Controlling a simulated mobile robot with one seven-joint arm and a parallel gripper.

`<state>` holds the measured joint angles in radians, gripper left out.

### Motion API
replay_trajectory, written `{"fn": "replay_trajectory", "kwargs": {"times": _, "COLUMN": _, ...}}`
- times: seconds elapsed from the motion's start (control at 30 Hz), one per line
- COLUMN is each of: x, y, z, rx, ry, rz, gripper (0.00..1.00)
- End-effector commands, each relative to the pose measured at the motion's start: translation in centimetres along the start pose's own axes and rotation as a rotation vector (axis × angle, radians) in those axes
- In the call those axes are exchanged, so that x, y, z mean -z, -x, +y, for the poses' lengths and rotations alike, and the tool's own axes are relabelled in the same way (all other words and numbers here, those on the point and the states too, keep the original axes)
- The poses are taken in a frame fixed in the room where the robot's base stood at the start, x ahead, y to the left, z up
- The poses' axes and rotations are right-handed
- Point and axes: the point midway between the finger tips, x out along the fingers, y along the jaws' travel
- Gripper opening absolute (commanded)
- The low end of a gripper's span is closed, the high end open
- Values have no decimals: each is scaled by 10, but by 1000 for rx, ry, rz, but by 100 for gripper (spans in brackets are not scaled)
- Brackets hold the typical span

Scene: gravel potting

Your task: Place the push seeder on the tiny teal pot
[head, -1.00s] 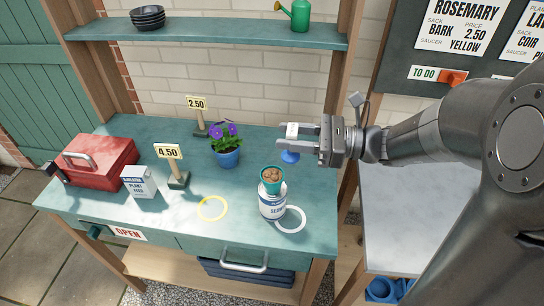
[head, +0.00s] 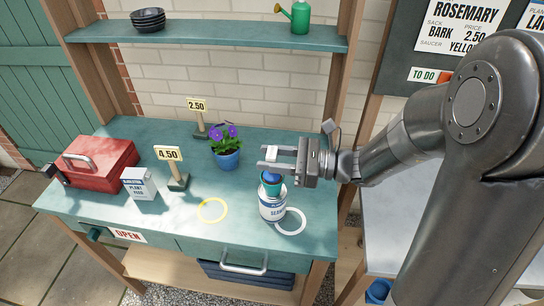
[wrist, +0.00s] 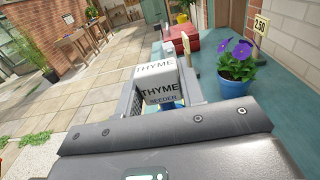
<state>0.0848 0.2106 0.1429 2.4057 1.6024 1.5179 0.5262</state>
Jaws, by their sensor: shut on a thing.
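The push seeder (head: 271,154) has a white top and a blue lower end, and its THYME SEEDER label shows in the wrist view (wrist: 160,88). My gripper (head: 276,161) is shut on it. The tiny teal pot (head: 265,190) stands on top of a white and blue seed tin (head: 271,208) on the bench. The seeder's blue lower end is right over the pot's mouth and covers its contents from view. I cannot tell whether seeder and pot touch.
A purple-flowered blue pot (head: 228,159) stands behind and left of the tin. A white ring (head: 291,222) and a yellow ring (head: 212,210) mark the green bench. Price signs, a plant feed box (head: 139,184) and a red toolbox (head: 95,163) stand further left.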

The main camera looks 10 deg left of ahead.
Motion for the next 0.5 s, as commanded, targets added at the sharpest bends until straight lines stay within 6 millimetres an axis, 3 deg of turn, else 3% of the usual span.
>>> {"fn": "replay_trajectory", "kwargs": {"times": 0.07, "x": 3, "y": 0, "z": 0, "rx": 0, "ry": -2, "rz": 0, "gripper": 13}}
{"fn": "replay_trajectory", "kwargs": {"times": 0.1, "x": 3, "y": 0, "z": 0, "rx": 0, "ry": -1, "rz": 0, "gripper": 38}}
{"fn": "replay_trajectory", "kwargs": {"times": 0.33, "x": 2, "y": 0, "z": 0, "rx": 0, "ry": -1, "rz": 0, "gripper": 57}}
{"fn": "replay_trajectory", "kwargs": {"times": 0.5, "x": 2, "y": 0, "z": 0, "rx": 0, "ry": -1, "rz": 0, "gripper": 58}}
